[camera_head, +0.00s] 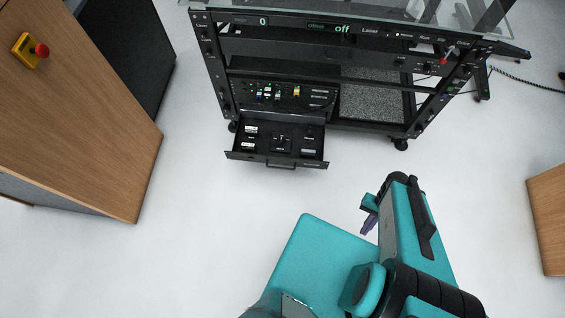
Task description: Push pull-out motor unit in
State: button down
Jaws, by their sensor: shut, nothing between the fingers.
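The pull-out motor unit (277,143) is a black drawer low in the black rack (217,75). It sticks out toward me, with its top panel of small labels and connectors showing and a handle (281,164) on its front. My gripper (370,222), with dark purple fingers, is at the right, below the rack in the picture. It is shut and empty, and apart from the drawer and its handle. Part of it is hidden behind my arm.
A wooden cabinet (75,110) with a yellow and red emergency button (37,51) stands at the left. Another wooden piece (547,220) is at the right edge. The rack has a glass top and castors. The white floor (210,215) before the drawer is clear.

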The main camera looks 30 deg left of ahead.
aim_at(272, 124)
jog(key=k, duration=1.2)
jog(key=u, duration=4.05)
jog(key=i, duration=0.15)
jog(key=z, duration=2.15)
jog(key=i, duration=1)
jog(key=u, duration=0.05)
